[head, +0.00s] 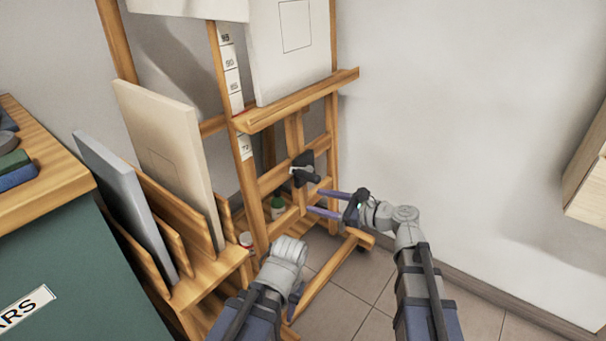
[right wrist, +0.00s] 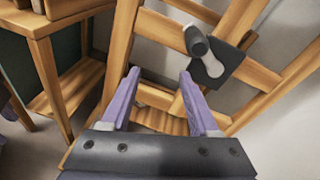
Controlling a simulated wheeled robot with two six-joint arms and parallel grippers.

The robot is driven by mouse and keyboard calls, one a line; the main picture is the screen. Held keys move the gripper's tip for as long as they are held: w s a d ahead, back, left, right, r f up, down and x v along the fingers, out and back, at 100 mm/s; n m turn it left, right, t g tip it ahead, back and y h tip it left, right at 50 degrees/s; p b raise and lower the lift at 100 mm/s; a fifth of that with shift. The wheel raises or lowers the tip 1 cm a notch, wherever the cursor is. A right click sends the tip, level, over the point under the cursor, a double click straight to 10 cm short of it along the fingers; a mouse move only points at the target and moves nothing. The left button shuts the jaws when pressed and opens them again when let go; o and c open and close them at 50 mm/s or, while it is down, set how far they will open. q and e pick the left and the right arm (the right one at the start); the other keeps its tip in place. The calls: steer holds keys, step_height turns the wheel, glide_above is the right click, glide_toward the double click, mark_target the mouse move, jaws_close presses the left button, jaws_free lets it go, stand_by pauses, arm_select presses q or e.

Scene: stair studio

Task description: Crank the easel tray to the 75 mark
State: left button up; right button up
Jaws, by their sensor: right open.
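The wooden easel tray (head: 300,98) runs across the easel with a white canvas (head: 290,45) on it. A number scale (head: 232,82) runs down the left post; the tray crosses it below a label like 85, and a lower label is hard to read. The crank (head: 305,173), with a dark plate, grey arm and dark knob, is on the lower crossbar; it also shows in the right wrist view (right wrist: 207,62). My right gripper (head: 318,201) is open and empty, just below and right of the crank, apart from it. My left gripper (head: 296,299) is mostly hidden behind its arm.
A wooden rack (head: 205,270) with upright panels stands left of the easel. A green cabinet (head: 75,260) with a wooden top is at far left.

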mark_target(295, 170)
steer(key=r+m, duration=0.1)
steer(key=w+d+r+m+t+y, duration=0.1)
steer(key=r+m, duration=0.1)
steer(key=w+r+m+t, duration=0.1)
steer(key=shift+w+d+r, duration=0.1)
steer(key=shift+d+r, duration=0.05)
steer(key=shift+r, duration=0.05)
steer(key=shift+x, duration=3.9)
jaws_close()
